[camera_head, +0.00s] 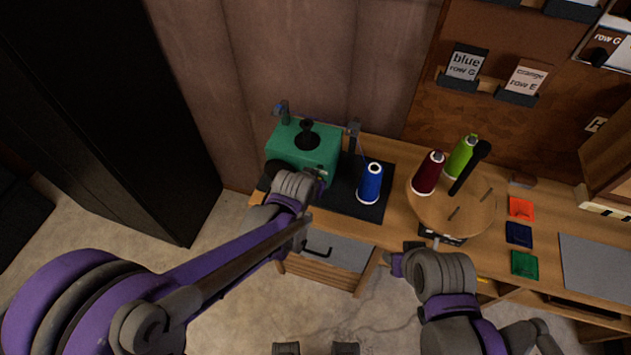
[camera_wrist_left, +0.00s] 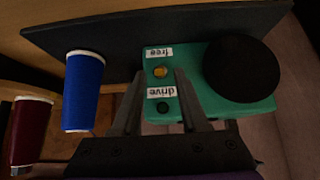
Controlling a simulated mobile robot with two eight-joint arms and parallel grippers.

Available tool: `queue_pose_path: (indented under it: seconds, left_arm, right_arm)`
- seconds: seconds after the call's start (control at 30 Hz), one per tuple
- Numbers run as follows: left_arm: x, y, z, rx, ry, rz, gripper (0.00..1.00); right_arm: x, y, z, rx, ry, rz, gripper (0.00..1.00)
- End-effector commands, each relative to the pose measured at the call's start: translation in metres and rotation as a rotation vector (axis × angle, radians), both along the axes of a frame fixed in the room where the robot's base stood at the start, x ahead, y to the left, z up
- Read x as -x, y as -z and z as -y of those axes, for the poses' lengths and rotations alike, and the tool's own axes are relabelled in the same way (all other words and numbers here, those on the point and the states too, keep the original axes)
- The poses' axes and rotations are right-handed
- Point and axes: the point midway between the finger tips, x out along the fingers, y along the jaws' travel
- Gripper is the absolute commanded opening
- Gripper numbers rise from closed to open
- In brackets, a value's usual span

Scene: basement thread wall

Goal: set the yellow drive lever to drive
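A green winding machine (camera_head: 303,149) stands on a dark mat at the left of the bench. In the left wrist view, the upside-down machine (camera_wrist_left: 212,107) shows a "free" label (camera_wrist_left: 159,52) and a "drive" label (camera_wrist_left: 161,92). The yellow lever (camera_wrist_left: 160,71) sits beside "free"; a dark round spot (camera_wrist_left: 163,107) lies beside "drive". My left gripper (camera_wrist_left: 159,76) is open, its fingers on either side of the lever in this view; contact cannot be told. In the head view my left wrist hides the lever. My right gripper (camera_head: 438,243) is by the bench's front edge, its fingers unclear.
A blue spool (camera_head: 370,184) stands right of the machine on the mat (camera_head: 340,193). A round wooden turntable (camera_head: 475,212) holds a dark red spool (camera_head: 429,174) and a green spool (camera_head: 461,157). A drawer (camera_head: 338,252) is below the bench. Coloured squares lie right.

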Motion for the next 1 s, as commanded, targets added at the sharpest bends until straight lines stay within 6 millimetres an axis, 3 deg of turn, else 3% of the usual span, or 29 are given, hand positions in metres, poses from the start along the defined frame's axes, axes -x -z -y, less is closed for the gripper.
queue_pose_path:
  seconds: [0.37, 1.0]
  left_arm:
    - [0.003, -0.004, -0.001, 0.0, 0.0, 0.0, 0.45]
    - [0.059, -0.078, -0.019, -0.001, 0.001, 0.0, 0.45]
  right_arm:
    - [0.0, -0.001, 0.0, 0.0, 0.0, 0.0, 0.5]
    - [-0.006, -0.017, 0.0, 0.0, 0.0, 0.011, 0.5]
